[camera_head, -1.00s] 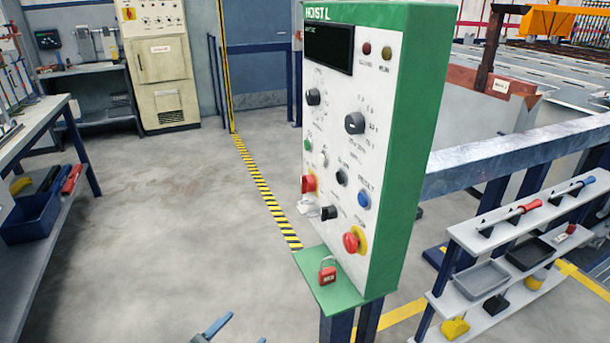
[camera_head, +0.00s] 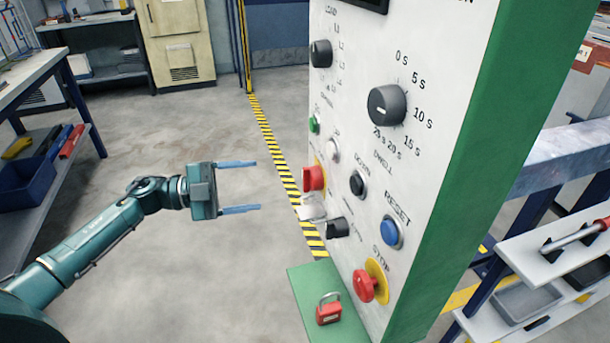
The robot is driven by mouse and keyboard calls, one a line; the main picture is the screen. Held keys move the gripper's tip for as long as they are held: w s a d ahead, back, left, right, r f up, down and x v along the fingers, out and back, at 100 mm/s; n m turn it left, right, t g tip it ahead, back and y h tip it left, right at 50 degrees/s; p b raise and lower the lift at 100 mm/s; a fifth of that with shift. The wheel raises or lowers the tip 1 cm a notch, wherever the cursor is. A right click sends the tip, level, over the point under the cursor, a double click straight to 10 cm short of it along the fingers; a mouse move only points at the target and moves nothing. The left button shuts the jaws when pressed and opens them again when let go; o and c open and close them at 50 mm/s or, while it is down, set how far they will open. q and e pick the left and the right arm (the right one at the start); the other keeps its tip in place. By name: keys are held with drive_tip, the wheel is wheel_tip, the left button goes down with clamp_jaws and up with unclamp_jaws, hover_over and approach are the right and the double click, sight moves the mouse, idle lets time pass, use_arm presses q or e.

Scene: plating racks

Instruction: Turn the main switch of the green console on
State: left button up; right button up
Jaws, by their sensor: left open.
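The green console (camera_head: 505,150) stands right of centre, with a white front panel (camera_head: 440,45). A red main switch (camera_head: 313,178) on a yellow plate sits at the panel's left edge. A whitish clear piece (camera_head: 312,207) is just below it, and a black knob (camera_head: 337,228) is below that. A red padlock (camera_head: 329,310) lies on the console's green ledge (camera_head: 305,285). My left gripper (camera_head: 239,187) is open and empty, left of the switch and apart from it, its blue fingers pointing right toward the panel. My right gripper is not in view.
The panel also carries a red stop button (camera_head: 365,285), a blue reset button (camera_head: 391,233) and a large dwell knob (camera_head: 387,105). A tool shelf (camera_head: 560,262) stands at the right, a workbench (camera_head: 40,75) at the left. The floor between is clear.

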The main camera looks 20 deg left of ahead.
sight(303, 180)
use_arm(q)
drive_tip(key=p+x, duration=0.1)
drive_tip(key=x, duration=1)
drive_tip(key=shift+w, duration=0.1)
drive_tip(key=shift+c, duration=0.4)
drive_tip(key=c, duration=0.9)
